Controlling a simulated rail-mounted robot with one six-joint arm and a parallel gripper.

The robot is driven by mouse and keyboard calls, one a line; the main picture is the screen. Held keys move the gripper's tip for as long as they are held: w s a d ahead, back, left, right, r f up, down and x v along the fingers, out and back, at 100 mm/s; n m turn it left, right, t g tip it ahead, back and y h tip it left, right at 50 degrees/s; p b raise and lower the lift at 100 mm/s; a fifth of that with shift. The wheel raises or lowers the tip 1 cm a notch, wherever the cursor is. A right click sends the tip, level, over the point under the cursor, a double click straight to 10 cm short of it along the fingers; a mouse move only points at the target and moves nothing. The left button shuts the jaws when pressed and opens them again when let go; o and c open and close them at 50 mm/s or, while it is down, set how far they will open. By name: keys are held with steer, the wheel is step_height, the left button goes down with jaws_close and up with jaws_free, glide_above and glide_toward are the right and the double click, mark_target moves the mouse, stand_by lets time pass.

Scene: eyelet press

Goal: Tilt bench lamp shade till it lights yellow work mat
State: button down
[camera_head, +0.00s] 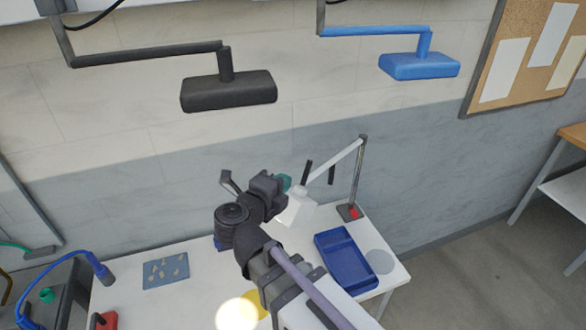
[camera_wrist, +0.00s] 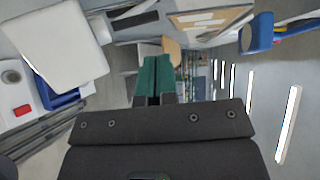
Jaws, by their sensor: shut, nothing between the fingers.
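The white bench lamp shade (camera_head: 298,208) hangs from a thin arm on an upright post (camera_head: 359,175) at the back of the white bench. It also shows large at the upper left of the wrist view (camera_wrist: 58,42). A bright round light spot (camera_head: 235,314) lies on the bench beside the yellow work mat (camera_head: 259,300) and seems to overlap its left part. My arm hides some of the mat. My gripper (camera_head: 286,183), with green fingers, is beside the shade at its upper left. The fingers are shut and empty (camera_wrist: 153,78), apart from the shade in the wrist view.
A dark blue tray (camera_head: 316,240) and a grey disc (camera_head: 380,262) lie on the bench's right. A blue mat (camera_head: 150,281) with small pieces lies left. Black (camera_head: 228,92) and blue (camera_head: 420,67) fixtures hang on the wall above. The lamp base (camera_head: 342,211) has a red part.

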steer(key=s+a+r+g+y+p, duration=0.2)
steer(key=s+a+p, duration=0.2)
steer(key=a, duration=0.5)
steer(key=m+g, duration=0.2)
steer(key=g, duration=0.3)
glide_toward(278, 216)
steer(key=b+x, duration=0.7)
steer(key=b, duration=0.1)
steer(key=shift+s+a+f, duration=0.1)
steer(key=shift+w+d+b, duration=0.25)
steer(key=shift+b, duration=0.05)
